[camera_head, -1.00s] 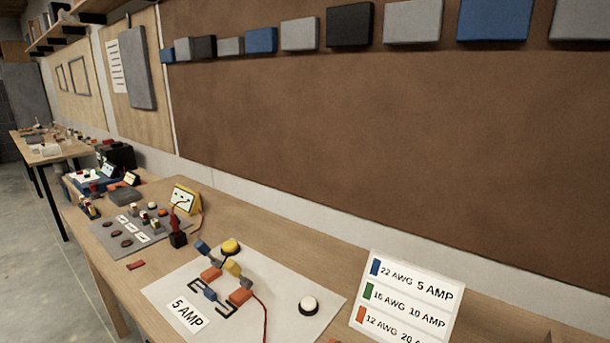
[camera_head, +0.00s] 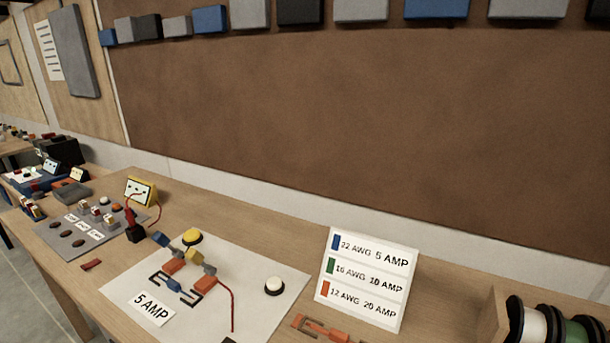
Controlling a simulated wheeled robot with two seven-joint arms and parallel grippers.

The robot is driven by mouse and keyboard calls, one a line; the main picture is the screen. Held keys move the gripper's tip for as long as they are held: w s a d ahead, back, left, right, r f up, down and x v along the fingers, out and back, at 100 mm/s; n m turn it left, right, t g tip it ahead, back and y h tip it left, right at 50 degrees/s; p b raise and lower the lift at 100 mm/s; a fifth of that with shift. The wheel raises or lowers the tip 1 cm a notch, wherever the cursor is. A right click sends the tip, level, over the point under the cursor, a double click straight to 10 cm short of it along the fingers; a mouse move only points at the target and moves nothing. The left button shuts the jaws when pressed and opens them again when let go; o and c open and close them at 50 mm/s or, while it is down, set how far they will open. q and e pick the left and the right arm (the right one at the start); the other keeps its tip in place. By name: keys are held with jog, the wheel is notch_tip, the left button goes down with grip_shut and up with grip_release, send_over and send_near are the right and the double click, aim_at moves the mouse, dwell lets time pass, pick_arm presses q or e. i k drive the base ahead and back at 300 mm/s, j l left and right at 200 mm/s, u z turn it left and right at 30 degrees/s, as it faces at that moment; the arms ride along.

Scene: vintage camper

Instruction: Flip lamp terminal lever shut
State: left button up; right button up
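A white board (camera_head: 262,260) with a "5 AMP" label (camera_head: 151,308) lies on the bench. On it are two orange blocks, one at the back left (camera_head: 174,267) and one at the front right (camera_head: 204,286), with a yellow block (camera_head: 194,258) between them. A yellow dome (camera_head: 192,237) sits behind, and a white round knob (camera_head: 274,286) to the right. A red wire (camera_head: 232,305) runs from the right orange block. Blue pieces (camera_head: 173,285) are close by. I cannot tell which part is the lamp terminal lever or its position. Neither gripper is in view.
A wire chart (camera_head: 366,278) stands right of the board. Orange pieces (camera_head: 318,327) lie before it, and a spool rack (camera_head: 497,317) is at the far right. A yellow meter (camera_head: 139,191) and grey panel (camera_head: 70,238) are to the left.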

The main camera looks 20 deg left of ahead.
aim_at(159, 238)
jog(key=u, duration=1.65)
jog(key=i+j+z, duration=0.15)
jog(key=j+z, duration=0.15)
jog(key=j, duration=0.25)
jog(key=i+j+z, duration=0.1)
jog(key=j+z, duration=0.25)
jog(key=j, duration=0.2)
jog(key=j+z, duration=0.3)
jog(key=j, duration=0.25)
jog(key=i+j, duration=0.05)
